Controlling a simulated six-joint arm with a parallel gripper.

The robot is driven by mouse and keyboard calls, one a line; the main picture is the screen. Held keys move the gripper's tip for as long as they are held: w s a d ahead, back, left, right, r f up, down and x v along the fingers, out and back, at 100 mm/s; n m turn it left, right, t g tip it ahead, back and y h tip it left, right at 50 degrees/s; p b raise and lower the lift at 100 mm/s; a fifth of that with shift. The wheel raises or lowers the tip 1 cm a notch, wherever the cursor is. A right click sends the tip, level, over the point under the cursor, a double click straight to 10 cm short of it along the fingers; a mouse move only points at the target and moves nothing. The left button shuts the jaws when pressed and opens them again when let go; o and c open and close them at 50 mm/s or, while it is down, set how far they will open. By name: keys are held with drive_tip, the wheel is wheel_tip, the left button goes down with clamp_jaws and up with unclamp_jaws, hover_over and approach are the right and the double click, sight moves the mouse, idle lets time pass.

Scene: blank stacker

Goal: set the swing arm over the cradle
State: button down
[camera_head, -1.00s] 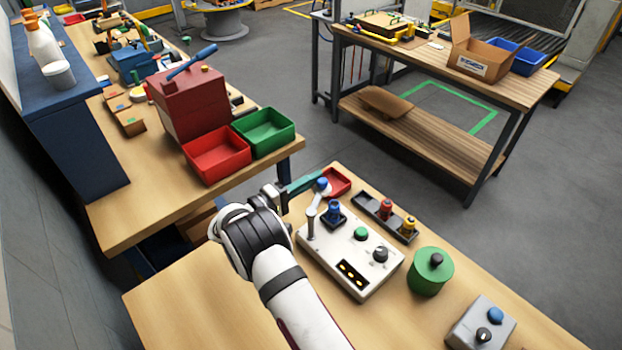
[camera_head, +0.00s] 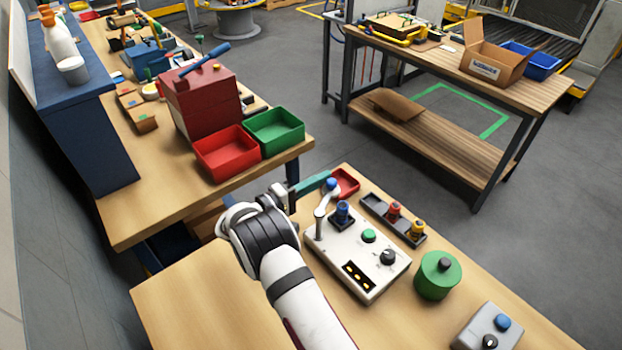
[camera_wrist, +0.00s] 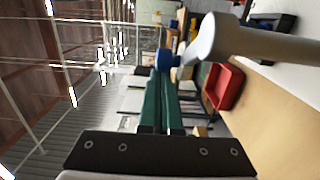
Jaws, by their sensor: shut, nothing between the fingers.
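The swing arm (camera_head: 321,205) is a white lever on a post at the back left of a white control box (camera_head: 345,285), with a blue knob (camera_head: 331,184) at its end. The arm and knob also show in the wrist view (camera_wrist: 228,39). The black cradle (camera_head: 343,221), to the right of the post, holds a blue-topped piece (camera_head: 343,207). The knob appears behind and left of it, not over it. My gripper (camera_head: 326,177) has green fingers, shut and empty. In the wrist view the fingertips (camera_wrist: 160,75) are right by the knob; I cannot tell whether they touch.
A small red tray (camera_head: 347,182) lies just behind the knob. A black rack (camera_head: 378,214) with red and yellow pieces, a green canister (camera_head: 437,282) and a grey button box (camera_head: 485,330) stand to the right. The bench front left is bare.

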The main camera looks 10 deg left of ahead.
drive_tip(key=s+a, duration=0.2)
drive_tip(key=a, duration=1.1)
drive_tip(key=s+d+n+t+y, duration=0.2)
drive_tip(key=s+t+y, duration=0.1)
drive_tip(key=s, duration=0.7)
drive_tip(key=w+d, duration=0.8)
drive_tip(key=d, duration=0.1)
drive_tip(key=shift+w+d, duration=0.4)
